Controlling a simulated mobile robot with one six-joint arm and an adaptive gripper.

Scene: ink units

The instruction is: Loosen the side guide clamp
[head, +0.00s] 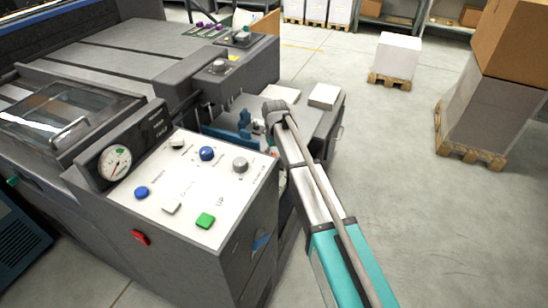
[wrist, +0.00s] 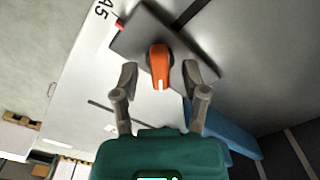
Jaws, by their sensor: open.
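An orange knob (wrist: 158,68) with a white pointer mark sits on a dark grey block (wrist: 183,32) in the wrist view. It looks like the side guide clamp. My gripper (wrist: 160,76) is open, with one finger on each side of the knob. Gaps show between the fingers and the knob, and nothing is held. In the head view my arm reaches over the machine's side table (head: 309,117), and my wrist largely hides the gripper. The orange knob cannot be made out there.
A blue part (head: 244,118) stands left of my wrist; a blue bar (wrist: 228,132) lies right of the gripper. The control panel (head: 187,188) with buttons and a gauge (head: 115,164) is nearer. Pallets with white stacks (head: 397,55) and boxes (head: 480,110) stand on the floor at right.

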